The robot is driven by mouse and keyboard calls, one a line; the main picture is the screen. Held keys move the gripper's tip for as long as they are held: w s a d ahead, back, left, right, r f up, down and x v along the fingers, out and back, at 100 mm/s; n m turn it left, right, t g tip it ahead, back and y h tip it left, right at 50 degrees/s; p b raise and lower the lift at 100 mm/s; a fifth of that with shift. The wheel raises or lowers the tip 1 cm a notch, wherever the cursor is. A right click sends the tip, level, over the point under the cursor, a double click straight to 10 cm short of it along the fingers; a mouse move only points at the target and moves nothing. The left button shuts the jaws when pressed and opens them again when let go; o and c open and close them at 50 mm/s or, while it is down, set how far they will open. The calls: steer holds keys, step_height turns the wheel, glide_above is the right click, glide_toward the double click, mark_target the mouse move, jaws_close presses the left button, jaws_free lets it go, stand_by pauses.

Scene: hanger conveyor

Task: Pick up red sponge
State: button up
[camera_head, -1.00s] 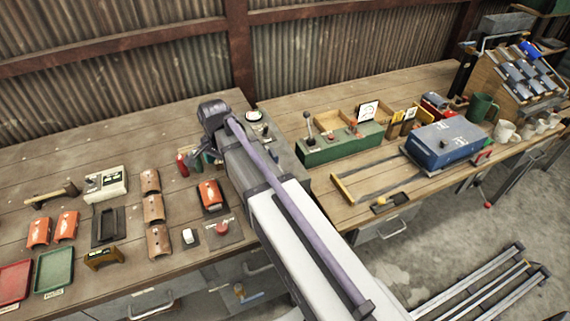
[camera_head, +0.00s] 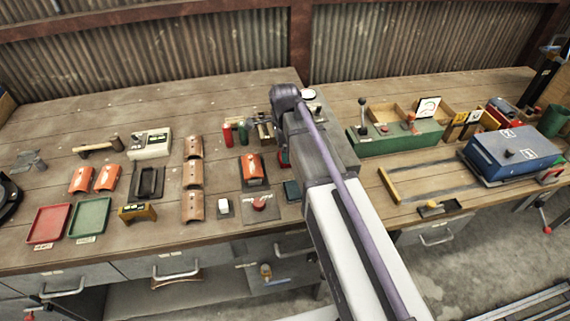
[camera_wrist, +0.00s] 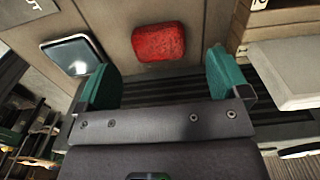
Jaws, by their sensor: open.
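The red sponge (camera_wrist: 160,42) lies on the bench in the upper middle of the wrist view. It is a rough, rounded block. My gripper (camera_wrist: 163,68) is open, with one teal finger on each side of the sponge in the picture and nothing between the fingers. The sponge shows just beyond the fingertips; its exact gap from them is hard to judge. In the head view my arm hides most of the gripper area, and only a small red patch shows at the arm's left side; I cannot tell whether it is the sponge.
A dark square pad (camera_wrist: 75,57) with a pale rim lies left of the sponge. In the head view, an orange block (camera_head: 252,168) and a red button (camera_head: 259,202) are left of my arm. A green control box (camera_head: 400,136) stands to its right.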

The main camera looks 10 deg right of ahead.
step_height(320, 180, down, 5)
steer(key=b, duration=0.4)
steer(key=shift+f, duration=0.1)
steer(key=shift+s+r, duration=0.1)
steer(key=shift+r, duration=0.15)
steer(key=shift+c, duration=0.2)
steer(key=c, duration=0.9)
steer(key=shift+c, duration=0.2)
